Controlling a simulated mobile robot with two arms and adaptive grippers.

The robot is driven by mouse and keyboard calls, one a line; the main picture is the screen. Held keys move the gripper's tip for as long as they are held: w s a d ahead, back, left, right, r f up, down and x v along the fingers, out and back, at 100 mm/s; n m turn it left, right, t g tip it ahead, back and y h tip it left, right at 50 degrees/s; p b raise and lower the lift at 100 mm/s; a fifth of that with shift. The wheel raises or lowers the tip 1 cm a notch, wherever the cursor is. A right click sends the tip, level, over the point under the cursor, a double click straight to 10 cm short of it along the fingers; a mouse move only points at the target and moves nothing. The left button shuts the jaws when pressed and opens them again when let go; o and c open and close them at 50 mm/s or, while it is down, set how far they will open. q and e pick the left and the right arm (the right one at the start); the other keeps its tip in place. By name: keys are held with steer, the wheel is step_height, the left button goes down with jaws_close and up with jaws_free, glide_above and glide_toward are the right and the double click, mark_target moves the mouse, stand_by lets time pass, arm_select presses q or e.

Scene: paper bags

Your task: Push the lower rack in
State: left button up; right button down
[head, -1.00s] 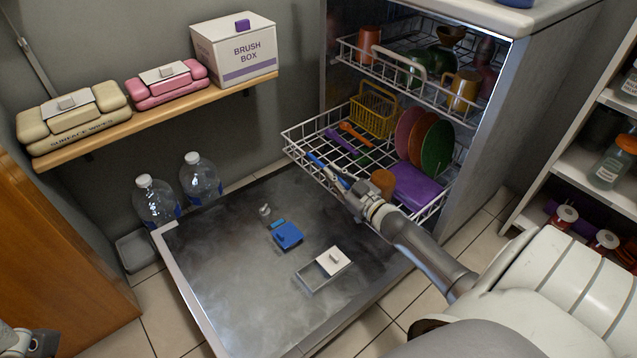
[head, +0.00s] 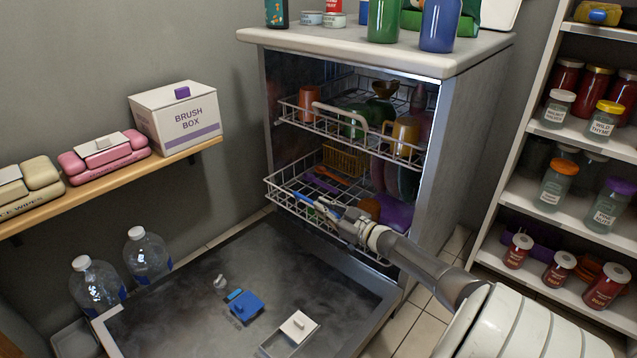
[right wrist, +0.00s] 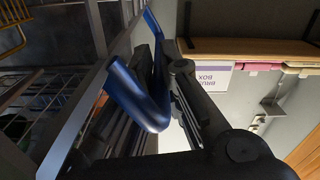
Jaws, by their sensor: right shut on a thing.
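The lower rack (head: 281,200) is a white wire basket, part way inside the dishwasher, its front still standing out past the upper rack. It holds a yellow basket (head: 345,160), plates and a purple item (head: 397,214). My right gripper (head: 328,208) is at the rack's front, shut on its blue handle (head: 303,198). In the right wrist view, the blue handle (right wrist: 138,98) lies between the dark fingers of the right gripper (right wrist: 160,75). My left gripper is out of view.
The open dishwasher door (head: 190,270) lies flat, with a blue tablet (head: 245,308) and a white-lidded dispenser (head: 298,326) on it. The upper rack (head: 300,119) is also partly out. Shelves with jars (head: 500,222) stand at the right, water bottles (head: 148,257) at the left.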

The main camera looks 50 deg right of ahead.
steer(key=shift+d, duration=0.25)
steer(key=c, duration=1.6)
jaws_free()
steer(key=shift+c, duration=0.2)
steer(key=shift+o, duration=0.8)
steer(key=shift+s+a+f, duration=0.1)
steer(key=shift+s, duration=0.1)
steer(key=shift+s+a+f, duration=0.25)
steer(key=shift+s+f, duration=0.05)
steer(key=shift+s, duration=0.2)
steer(key=s+d, duration=0.1)
steer(key=s, duration=0.9)
steer(key=shift+s+r, duration=0.35)
steer(key=shift+r, duration=0.05)
